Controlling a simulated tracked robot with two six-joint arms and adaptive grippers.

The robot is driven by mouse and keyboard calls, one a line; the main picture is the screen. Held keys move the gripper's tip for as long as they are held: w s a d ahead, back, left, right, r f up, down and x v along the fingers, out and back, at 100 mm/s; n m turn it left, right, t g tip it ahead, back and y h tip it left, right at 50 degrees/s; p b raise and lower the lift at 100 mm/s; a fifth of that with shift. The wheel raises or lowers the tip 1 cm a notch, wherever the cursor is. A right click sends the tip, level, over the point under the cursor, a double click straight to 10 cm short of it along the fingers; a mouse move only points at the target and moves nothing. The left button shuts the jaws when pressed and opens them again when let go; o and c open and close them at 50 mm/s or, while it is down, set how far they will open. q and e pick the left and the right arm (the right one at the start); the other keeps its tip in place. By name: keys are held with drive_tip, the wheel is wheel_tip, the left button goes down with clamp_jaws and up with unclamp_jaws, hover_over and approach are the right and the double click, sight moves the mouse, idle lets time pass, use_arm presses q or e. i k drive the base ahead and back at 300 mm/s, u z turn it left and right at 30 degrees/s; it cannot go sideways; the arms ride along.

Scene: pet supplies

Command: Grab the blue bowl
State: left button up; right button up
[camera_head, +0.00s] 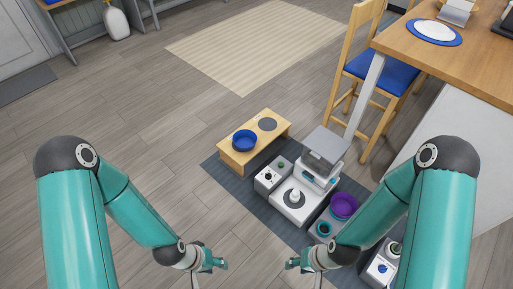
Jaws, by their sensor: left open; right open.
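The blue bowl (244,140) sits upright on the left end of a low wooden stand (273,133), on the floor ahead of me. My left gripper (207,272) is open and empty near the bottom edge of the view, nearer to me than the bowl. My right gripper (306,268) is open and empty near the bottom edge, to the right of the left one. Both grippers are well apart from the bowl. The lower parts of both grippers are cut off by the frame edge.
A dark mat (228,176) lies under the stand. On it are a white-grey pet device (296,203), a purple bowl (344,205) and a teal bowl (323,229). A chair (379,72) and a table (480,62) stand at the right. The floor at left is clear.

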sight(245, 140)
drive_tip(key=u, duration=0.05)
drive_tip(key=i, duration=1.1)
drive_tip(key=u, duration=2.75)
drive_tip(key=i, duration=1.45)
drive_tip(key=z, duration=0.55)
